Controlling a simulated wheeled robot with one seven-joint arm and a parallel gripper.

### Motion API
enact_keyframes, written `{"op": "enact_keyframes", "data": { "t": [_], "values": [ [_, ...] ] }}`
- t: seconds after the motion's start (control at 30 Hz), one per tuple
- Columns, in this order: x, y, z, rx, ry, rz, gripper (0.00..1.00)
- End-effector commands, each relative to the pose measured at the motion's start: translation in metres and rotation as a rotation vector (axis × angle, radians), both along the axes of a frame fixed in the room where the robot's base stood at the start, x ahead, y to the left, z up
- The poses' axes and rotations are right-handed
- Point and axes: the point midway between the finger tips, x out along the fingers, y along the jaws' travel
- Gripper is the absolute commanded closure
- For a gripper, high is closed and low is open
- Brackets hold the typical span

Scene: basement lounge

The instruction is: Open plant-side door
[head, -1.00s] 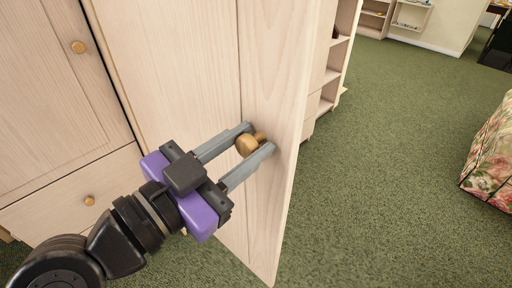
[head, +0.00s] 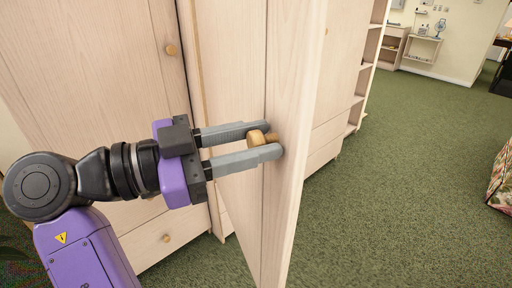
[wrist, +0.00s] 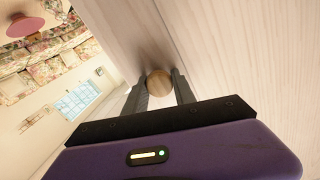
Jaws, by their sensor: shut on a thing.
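A pale wood door (head: 288,190) stands swung out from the cabinet front, its edge towards me. Its round wooden knob (head: 257,139) sits between the fingers of my gripper (head: 272,140), which is shut on it. In the wrist view the knob (wrist: 159,83) shows between the two dark fingers, against the pale wood of the door (wrist: 235,60). The door's hinge side is hidden from me.
A cabinet (head: 90,100) with another door knob (head: 171,49) and a drawer knob (head: 166,238) stands at left. Open shelves (head: 372,60) stand beyond the door. Green carpet (head: 400,190) is clear at right. A floral seat (head: 501,178) shows at the right edge.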

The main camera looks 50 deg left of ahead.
Motion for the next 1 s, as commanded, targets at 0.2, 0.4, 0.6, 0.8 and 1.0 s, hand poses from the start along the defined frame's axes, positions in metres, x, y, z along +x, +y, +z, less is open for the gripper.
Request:
{"op": "enact_keyframes", "data": {
  "t": [0.2, 0.4, 0.6, 0.8, 1.0],
  "values": [
    [0.0010, 0.0002, -0.0032, -0.001, 0.007, -0.015, 1.00],
    [0.0010, 0.0004, -0.0035, -0.002, 0.008, -0.015, 1.00],
    [0.0010, 0.0007, -0.0035, -0.002, 0.008, -0.014, 0.51],
    [0.0008, 0.0010, -0.0020, -0.001, 0.004, -0.011, 0.47],
    [-0.0032, 0.0027, -0.0014, -0.001, 0.003, -0.010, 0.47]
  ]
}}
